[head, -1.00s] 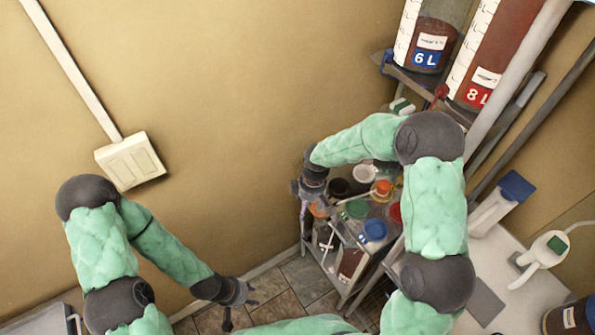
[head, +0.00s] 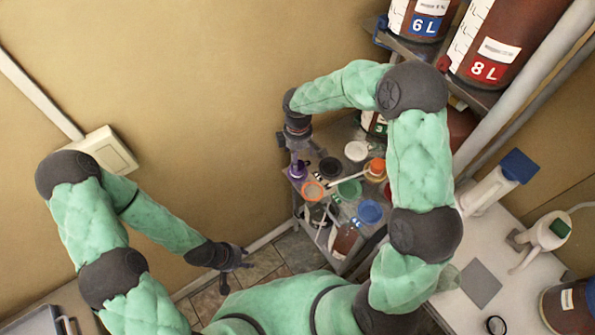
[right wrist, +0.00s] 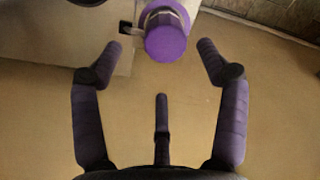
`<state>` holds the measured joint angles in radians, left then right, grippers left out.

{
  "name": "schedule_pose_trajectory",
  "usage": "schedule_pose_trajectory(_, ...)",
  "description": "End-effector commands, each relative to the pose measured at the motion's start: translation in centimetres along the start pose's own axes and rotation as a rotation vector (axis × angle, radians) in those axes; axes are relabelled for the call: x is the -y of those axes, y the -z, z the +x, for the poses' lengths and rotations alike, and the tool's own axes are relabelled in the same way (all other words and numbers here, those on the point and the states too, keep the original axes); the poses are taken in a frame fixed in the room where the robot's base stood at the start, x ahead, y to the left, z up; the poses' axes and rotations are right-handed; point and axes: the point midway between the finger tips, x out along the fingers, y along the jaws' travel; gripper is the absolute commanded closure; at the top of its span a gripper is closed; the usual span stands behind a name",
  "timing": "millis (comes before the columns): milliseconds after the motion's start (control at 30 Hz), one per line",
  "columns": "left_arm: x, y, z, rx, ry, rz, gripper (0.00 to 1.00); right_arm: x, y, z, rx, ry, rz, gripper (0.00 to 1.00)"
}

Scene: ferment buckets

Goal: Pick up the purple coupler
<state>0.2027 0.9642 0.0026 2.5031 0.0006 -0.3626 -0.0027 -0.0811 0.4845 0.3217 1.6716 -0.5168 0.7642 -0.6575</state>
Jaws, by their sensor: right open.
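The purple coupler (head: 298,171) is at the left corner of the shelf's top, just below my right gripper (head: 296,154) in the head view. In the right wrist view the purple coupler (right wrist: 166,38) shows its round purple end at the top centre, just beyond and between the spread fingertips. My right gripper is open and empty, with a gap between its fingers and the coupler. My left gripper (head: 237,268) is low over the tiled floor, far from the coupler, with its fingers spread and nothing between them.
The shelf top (head: 347,153) is crowded with an orange-lidded jar (head: 376,168), a blue lid (head: 369,211), a green lid (head: 349,190) and a white lid (head: 356,151). The wall is close on the left.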

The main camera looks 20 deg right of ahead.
Motion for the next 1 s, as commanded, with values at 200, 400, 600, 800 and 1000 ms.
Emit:
schedule_pose_trajectory(200,0.2,0.0,0.7,-0.001,0.000,0.000,0.60,0.1,0.0,0.9,-0.001,-0.001,0.000,0.25)
schedule_pose_trajectory(400,0.8,0.1,2.3,-0.001,0.000,0.000,0.60,0.6,0.0,3.2,0.000,0.000,-0.002,0.25)
schedule_pose_trajectory(600,1.4,0.1,3.8,0.000,0.000,0.000,0.60,0.7,0.0,5.4,0.000,0.000,-0.001,0.25)
schedule_pose_trajectory(800,1.4,0.2,3.8,0.000,0.000,0.000,0.60,0.6,0.0,5.5,-0.001,-0.001,0.000,0.25)
schedule_pose_trajectory(1000,1.3,0.2,3.8,-0.001,0.000,0.000,0.60,0.6,0.0,5.4,-0.001,-0.001,0.000,0.56)
